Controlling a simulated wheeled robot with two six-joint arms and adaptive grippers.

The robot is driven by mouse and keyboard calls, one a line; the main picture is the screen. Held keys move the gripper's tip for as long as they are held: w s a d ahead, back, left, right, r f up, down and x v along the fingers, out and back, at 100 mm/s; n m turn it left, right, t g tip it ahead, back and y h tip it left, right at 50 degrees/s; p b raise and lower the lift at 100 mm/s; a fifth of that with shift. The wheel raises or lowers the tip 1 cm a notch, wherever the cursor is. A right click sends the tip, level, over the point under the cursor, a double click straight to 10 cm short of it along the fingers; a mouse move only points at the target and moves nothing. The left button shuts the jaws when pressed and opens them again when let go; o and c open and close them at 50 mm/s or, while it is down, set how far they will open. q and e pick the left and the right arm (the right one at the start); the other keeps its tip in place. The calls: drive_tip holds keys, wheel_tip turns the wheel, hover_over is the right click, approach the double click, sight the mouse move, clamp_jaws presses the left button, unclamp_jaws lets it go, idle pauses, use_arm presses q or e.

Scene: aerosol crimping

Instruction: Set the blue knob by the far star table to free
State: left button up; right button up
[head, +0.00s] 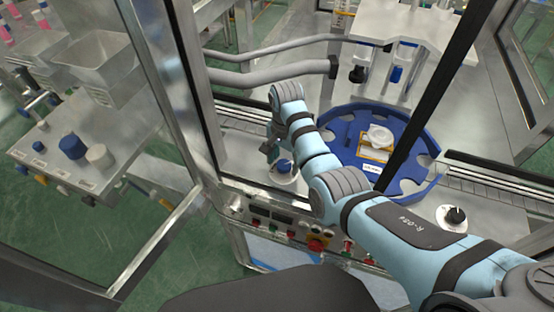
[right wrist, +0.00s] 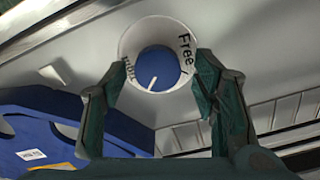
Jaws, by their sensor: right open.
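The blue knob (head: 284,165) sits on a round white dial (head: 283,178) left of the blue star table (head: 341,117). In the right wrist view the knob (right wrist: 158,66) shows a white pointer line toward its lower edge. The dial (right wrist: 130,42) reads "Free" at right and a partly hidden word, seemingly "Hold", at left. My right gripper (head: 271,148) is at the knob in the head view. In the right wrist view its open fingers (right wrist: 160,95) stand either side of the knob's lower part; contact cannot be told. My left gripper is not in view.
A black knob (head: 455,214) on another white dial stands right of the star table. A control panel (head: 285,224) with buttons runs along the front. Clear panels and metal posts (head: 180,95) frame the machine. A side bench (head: 75,150) stands left.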

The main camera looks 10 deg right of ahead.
drive_tip(key=shift+s+a, duration=0.1)
drive_tip(key=shift+s, duration=0.1)
drive_tip(key=shift+s+r, duration=0.1)
drive_tip(key=c, duration=1.2)
drive_tip(key=shift+o, duration=0.2)
